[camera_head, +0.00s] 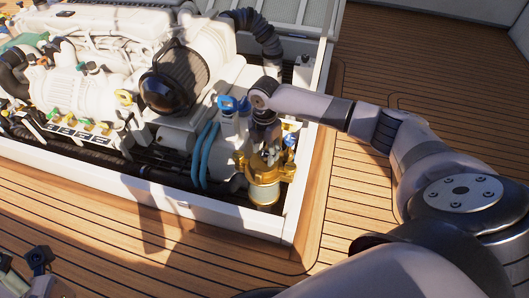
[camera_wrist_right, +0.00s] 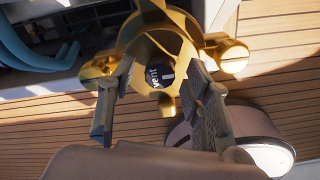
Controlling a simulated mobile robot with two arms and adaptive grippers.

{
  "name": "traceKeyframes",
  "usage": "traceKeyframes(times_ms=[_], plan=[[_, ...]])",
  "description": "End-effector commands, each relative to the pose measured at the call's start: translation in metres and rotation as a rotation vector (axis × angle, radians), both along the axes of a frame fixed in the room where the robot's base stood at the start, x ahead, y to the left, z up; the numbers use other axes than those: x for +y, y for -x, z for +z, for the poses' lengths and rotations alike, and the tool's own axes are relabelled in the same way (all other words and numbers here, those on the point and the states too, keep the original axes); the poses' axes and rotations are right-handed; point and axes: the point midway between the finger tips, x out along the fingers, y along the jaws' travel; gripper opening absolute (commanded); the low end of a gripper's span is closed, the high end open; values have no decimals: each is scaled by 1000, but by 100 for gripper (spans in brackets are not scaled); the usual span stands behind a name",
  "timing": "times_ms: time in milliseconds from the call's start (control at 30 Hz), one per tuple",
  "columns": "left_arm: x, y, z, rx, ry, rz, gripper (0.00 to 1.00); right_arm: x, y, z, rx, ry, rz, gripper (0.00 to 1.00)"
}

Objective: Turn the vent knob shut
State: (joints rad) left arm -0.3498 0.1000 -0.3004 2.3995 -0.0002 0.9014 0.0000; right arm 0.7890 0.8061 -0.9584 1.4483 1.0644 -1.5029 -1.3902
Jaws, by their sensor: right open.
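The brass filter unit (camera_head: 263,170) with its pale bowl (camera_head: 264,192) stands in the front right corner of the engine bay. In the right wrist view, a dark round face marked VENT (camera_wrist_right: 160,77), apparently the vent knob, shows inside the brass body (camera_wrist_right: 139,38). My right gripper (camera_wrist_right: 153,80) is open, its fingers on either side of that face; I cannot tell whether they touch it. In the head view my right gripper (camera_head: 266,130) is above the brass unit, and the vent knob cannot be made out. My left gripper (camera_head: 38,260) shows partly at the lower left; its jaw state is unclear.
The white engine (camera_head: 110,50) fills the bay to the left. Blue hoses (camera_head: 205,152) and a blue handle (camera_head: 235,103) are close left of the brass unit. The white hatch rim (camera_head: 225,222) borders the bay. Wooden deck (camera_head: 110,225) lies clear around it.

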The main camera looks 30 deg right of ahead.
Motion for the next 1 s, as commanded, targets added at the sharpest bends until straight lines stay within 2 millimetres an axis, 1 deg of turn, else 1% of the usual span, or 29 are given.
traceKeyframes(times_ms=[233,900,1000], plan=[[0,0,0,1,0,0,42,0,0,0,0,0,0,45],[0,0,0,2,-1,0,42,0,0,0,1,0,0,0],[0,0,0,2,-1,0,42,0,1,0,2,1,-1,0]])
